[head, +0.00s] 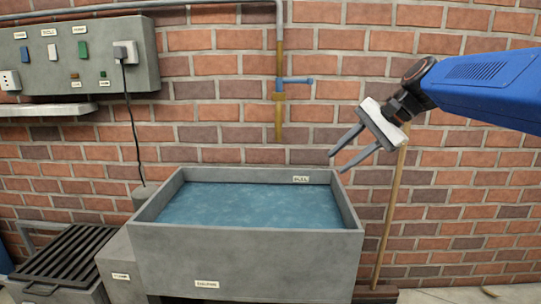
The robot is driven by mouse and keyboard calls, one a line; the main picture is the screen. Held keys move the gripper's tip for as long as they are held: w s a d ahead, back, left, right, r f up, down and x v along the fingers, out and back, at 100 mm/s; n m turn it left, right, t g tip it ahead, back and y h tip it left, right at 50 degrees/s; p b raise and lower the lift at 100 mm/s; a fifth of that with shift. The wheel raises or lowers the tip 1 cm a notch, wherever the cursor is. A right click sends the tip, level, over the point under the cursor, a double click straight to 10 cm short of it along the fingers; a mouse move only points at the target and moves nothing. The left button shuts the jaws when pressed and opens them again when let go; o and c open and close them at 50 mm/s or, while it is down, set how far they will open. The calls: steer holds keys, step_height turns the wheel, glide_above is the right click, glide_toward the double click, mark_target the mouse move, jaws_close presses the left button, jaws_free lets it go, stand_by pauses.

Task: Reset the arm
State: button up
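My gripper (337,163) is in the head view, right of centre, at the end of my blue arm that reaches in from the right edge. Its two grey fingers point down and to the left and stand apart, with nothing between them. In the picture the fingertips lie just above the right back corner of a grey basin (250,252). I cannot tell how far they are from it in depth.
The basin holds blue water. A pipe with a blue-handled tap (294,81) runs down the brick wall. A grey switch panel (80,55) hangs at upper left. A dark grate (62,260) lies lower left. A wooden pole (390,215) leans behind my gripper.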

steer(key=s+d+f+n+h, duration=0.3)
steer(key=s+d+f+n, duration=0.2)
steer(key=s+f, duration=0.6)
steer(key=s+d+f+n+t+h, duration=0.1)
steer(key=s+d+f+n+h, duration=0.3)
steer(key=s+f, duration=0.8)
steer(key=s+d, duration=0.1)
steer(key=s, duration=0.3)
steer(key=shift+d+f+n, duration=0.15)
steer(key=shift+f+n, duration=0.1)
steer(key=shift+n, duration=0.15)
